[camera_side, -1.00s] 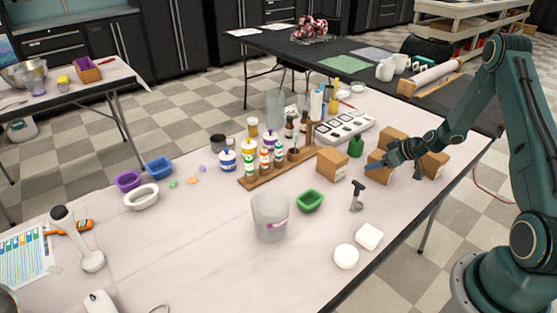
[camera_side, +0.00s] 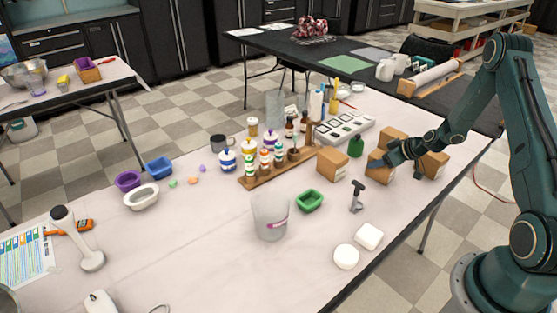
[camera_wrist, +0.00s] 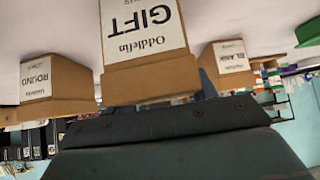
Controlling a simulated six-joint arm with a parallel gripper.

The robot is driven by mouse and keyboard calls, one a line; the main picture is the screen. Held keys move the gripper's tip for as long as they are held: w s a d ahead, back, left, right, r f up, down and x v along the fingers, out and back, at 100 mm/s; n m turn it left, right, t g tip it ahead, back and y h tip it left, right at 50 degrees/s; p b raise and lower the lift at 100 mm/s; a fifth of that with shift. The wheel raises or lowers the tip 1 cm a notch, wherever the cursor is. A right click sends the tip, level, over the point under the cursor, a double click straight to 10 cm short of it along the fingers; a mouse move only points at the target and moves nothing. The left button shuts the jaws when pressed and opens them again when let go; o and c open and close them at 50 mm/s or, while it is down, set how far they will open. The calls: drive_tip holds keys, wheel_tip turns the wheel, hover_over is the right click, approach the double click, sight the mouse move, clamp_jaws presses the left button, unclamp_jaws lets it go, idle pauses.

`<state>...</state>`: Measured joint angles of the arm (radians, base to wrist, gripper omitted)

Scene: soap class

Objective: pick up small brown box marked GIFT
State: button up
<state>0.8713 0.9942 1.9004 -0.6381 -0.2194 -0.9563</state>
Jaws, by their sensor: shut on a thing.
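The small brown box marked GIFT (camera_wrist: 150,76) is large and close in the middle of the wrist view, with its white label upside down. In the side view I take it to be the brown box (camera_side: 379,173) at my gripper (camera_side: 384,159); its label does not show there. My gripper is shut on this box from the arm's side. The dark gripper body fills the bottom of the wrist view, and its fingertips are mostly hidden. I cannot tell whether the box is clear of the table.
Boxes marked ROUND (camera_wrist: 53,85) and BLANK (camera_wrist: 228,68) flank it in the wrist view. Other brown boxes stand close by in the side view, at left (camera_side: 332,164), behind (camera_side: 393,138) and right (camera_side: 434,163). A green bottle (camera_side: 356,147) is near. The front table is clearer.

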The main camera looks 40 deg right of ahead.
drive_tip(key=shift+r, duration=0.15)
wheel_tip(320, 180, up, 20)
idle(0.7)
idle(0.6)
